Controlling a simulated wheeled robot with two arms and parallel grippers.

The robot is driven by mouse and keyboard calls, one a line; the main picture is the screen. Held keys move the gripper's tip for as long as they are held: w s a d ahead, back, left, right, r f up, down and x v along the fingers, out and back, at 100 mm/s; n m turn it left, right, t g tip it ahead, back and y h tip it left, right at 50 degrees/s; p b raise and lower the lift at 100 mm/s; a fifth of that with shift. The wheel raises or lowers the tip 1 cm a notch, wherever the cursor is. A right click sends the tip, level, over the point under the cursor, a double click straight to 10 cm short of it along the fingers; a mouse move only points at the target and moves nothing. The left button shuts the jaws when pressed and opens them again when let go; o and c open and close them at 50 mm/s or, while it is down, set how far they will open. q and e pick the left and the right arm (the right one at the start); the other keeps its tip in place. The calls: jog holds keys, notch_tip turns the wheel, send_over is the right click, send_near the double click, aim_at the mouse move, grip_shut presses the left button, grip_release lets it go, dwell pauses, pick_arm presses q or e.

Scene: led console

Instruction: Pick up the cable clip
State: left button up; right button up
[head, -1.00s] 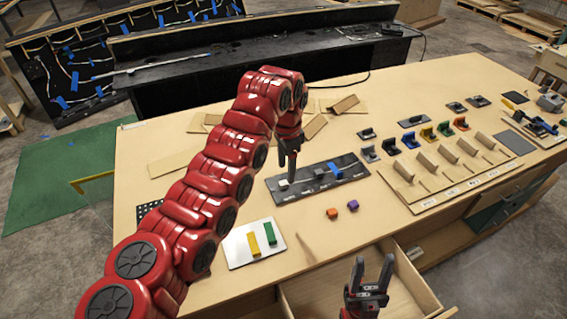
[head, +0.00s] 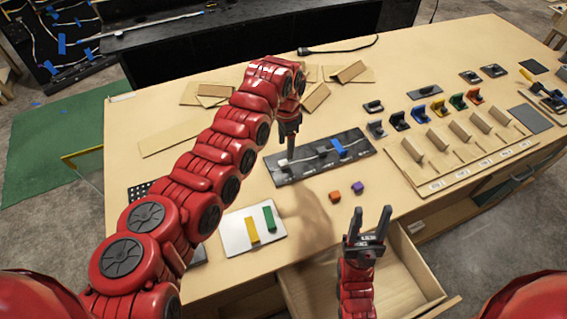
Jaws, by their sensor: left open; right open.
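Several small hook-shaped clips stand in a row at the back right of the table: grey (head: 376,129), black (head: 399,120), blue (head: 419,113), yellow (head: 438,107), green (head: 457,101) and orange (head: 474,96). I cannot tell which one is the cable clip. A dark board (head: 355,153) carries a light cable, a blue piece (head: 345,147) and a small pale block at its left end. My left gripper (head: 290,155) points down at that end, open; its fingers overlap in view and contact is unclear. My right gripper (head: 370,218) is open and empty, over the open drawer area.
A white plate (head: 238,237) holds a yellow bar (head: 253,230) and a green bar (head: 269,219). An orange cube (head: 334,197) and a purple cube (head: 358,187) lie before the board. An open wooden drawer (head: 400,290) juts out in front. A wooden rack (head: 420,180) stands right.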

aim_at(283, 162)
pick_arm(q)
notch_tip(283, 162, down, 2)
jog(key=shift+f, duration=0.6)
jog(key=f, duration=0.1)
jog(key=f+b, duration=0.1)
jog(key=f, duration=0.1)
jog(key=f+b, duration=0.1)
jog(key=shift+w+a+f, duration=0.1)
jog(key=shift+a+f, duration=0.3)
jog(key=shift+r, duration=0.1)
jog(key=shift+c, duration=0.3)
jog(key=shift+c, duration=1.1)
grip_shut()
